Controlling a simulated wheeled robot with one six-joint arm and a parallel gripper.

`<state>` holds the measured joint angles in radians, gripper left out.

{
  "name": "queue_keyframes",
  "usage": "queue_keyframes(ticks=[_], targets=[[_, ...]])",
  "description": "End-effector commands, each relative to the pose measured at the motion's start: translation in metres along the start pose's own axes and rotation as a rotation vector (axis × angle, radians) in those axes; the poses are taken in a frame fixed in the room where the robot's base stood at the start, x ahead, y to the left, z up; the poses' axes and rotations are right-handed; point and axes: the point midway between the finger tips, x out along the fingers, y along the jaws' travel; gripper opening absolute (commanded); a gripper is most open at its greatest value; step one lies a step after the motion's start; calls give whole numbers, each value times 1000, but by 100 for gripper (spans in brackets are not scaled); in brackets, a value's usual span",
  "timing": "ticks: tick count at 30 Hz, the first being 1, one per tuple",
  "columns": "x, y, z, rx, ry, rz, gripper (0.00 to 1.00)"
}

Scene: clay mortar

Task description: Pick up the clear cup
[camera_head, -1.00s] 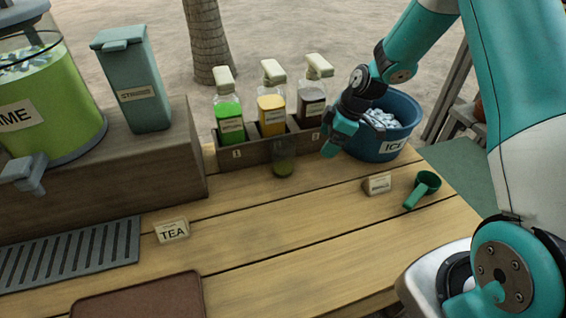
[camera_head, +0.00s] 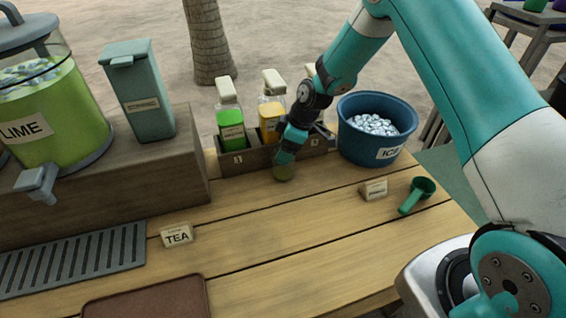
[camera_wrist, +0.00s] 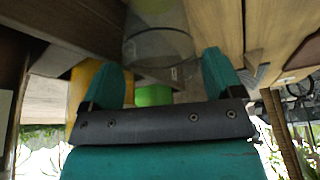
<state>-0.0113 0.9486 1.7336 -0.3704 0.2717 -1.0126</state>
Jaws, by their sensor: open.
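The clear cup (camera_head: 284,173) stands on the wooden table in front of the bottle rack, with a little green at its bottom. My gripper (camera_head: 289,150) is in front of its upper part in the head view and hides most of it. In the wrist view the clear cup (camera_wrist: 160,42) shows just beyond the fingertips, near the line between them. My gripper (camera_wrist: 161,78) is open, with its two teal fingers apart and nothing held. I cannot tell whether a finger touches the cup.
Right behind the cup is the dark rack (camera_head: 240,162) with several bottles. A blue ice bucket (camera_head: 365,150) stands to the right, with a small label (camera_head: 373,190) and a green scoop (camera_head: 418,193) in front. The table's front middle (camera_head: 280,240) is clear.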

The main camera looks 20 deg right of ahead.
Motion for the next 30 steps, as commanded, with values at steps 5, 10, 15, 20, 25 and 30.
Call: queue_keyframes(ticks=[5,10,15,20,25,30], targets=[[0,0,0,0,0,0,74],[0,0,0,0,0,0,36],[0,0,0,0,0,0,36],[-2,-2,1,0,0,0,36],[-13,-7,-2,-2,2,4,36],[-44,-6,-15,-3,3,6,36]])
